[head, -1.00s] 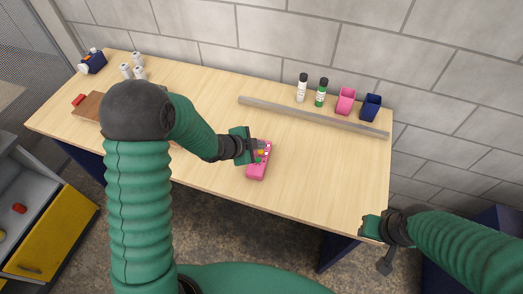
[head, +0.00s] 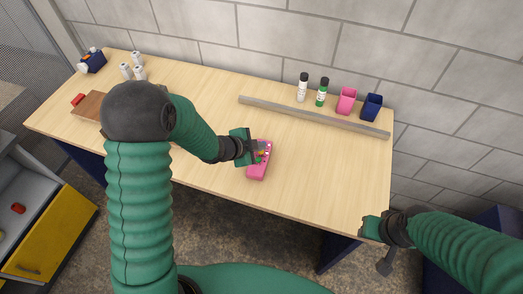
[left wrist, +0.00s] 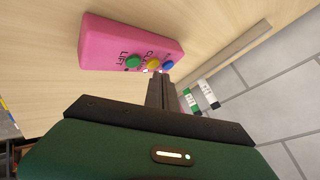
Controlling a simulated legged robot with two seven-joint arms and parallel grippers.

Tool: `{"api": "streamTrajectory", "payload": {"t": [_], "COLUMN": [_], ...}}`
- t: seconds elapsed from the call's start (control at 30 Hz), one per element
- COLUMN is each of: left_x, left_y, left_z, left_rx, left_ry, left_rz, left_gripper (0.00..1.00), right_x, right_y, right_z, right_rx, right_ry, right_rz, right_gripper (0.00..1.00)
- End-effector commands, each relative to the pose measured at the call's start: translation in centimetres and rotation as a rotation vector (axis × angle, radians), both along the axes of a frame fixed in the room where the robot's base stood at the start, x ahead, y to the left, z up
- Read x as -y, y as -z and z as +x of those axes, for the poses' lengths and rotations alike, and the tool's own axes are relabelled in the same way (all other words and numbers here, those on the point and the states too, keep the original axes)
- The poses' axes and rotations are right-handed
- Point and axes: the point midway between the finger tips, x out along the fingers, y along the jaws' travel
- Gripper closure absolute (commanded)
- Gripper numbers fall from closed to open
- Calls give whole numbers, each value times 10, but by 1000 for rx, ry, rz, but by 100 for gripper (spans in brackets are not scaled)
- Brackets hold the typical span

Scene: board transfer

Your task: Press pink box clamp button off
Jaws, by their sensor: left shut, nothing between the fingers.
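The pink box (head: 257,173) lies on the wooden table near its front edge. In the left wrist view the pink box (left wrist: 105,35) shows a green button (left wrist: 133,62), a yellow button (left wrist: 154,64) and a blue button (left wrist: 168,65). "LIFT" is lettered by the green one; the lettering by the yellow one is partly legible. My left gripper (head: 257,151) is shut and empty, over the box's far end. In the left wrist view its fingertips (left wrist: 159,76) are close to the yellow and blue buttons; contact cannot be told. My right gripper (head: 369,228) is off the table's front right corner.
A long grey bar (head: 310,117) lies behind the box. A brown board (head: 89,107) lies at left. The table right of the box is clear.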

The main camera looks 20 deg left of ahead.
Motion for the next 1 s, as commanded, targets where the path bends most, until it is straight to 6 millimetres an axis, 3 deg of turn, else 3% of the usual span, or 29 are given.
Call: {"api": "streamTrajectory", "payload": {"t": [0.77,1.0], "left_x": [0,-1], "left_y": [9,1], "left_z": [0,0], "left_rx": [0,0], "left_ry": [0,-1], "left_rz": [0,1], "left_gripper": [100,100], "right_x": [0,0], "right_y": [7,-1], "right_z": [0,0], "right_rx": [0,0], "right_ry": [0,0], "right_rz": [0,0], "right_gripper": [64,64]}}
